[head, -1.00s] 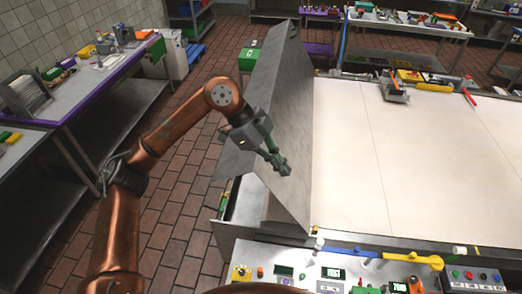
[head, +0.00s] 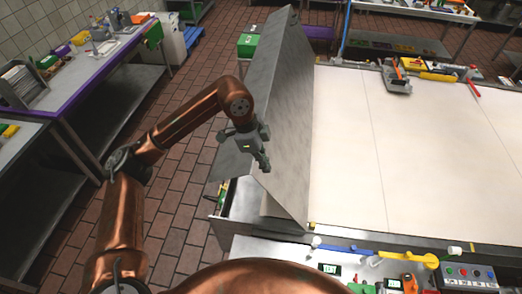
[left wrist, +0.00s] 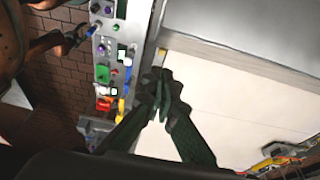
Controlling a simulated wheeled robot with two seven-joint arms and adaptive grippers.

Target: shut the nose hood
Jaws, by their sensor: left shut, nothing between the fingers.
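The nose hood (head: 287,110) is a large grey metal panel at the left end of the pale belt. In the head view it stands raised and steeply slanted, with a bent lower flap on its left. My left gripper (head: 266,168) is shut and empty, in front of the hood's left face in the head view. I cannot tell whether it touches the hood. In the left wrist view the dark green fingers (left wrist: 161,80) are together, over the pale belt. A grey metal surface, probably the hood, crosses the upper right there. My right gripper is not in view.
The wide pale belt (head: 400,150) lies right of the hood, with tools along its far edge. A control panel with buttons (head: 468,274) and a blue and yellow bar (head: 385,254) are at the near edge. A purple-edged bench (head: 75,85) stands left across the brick-tiled floor.

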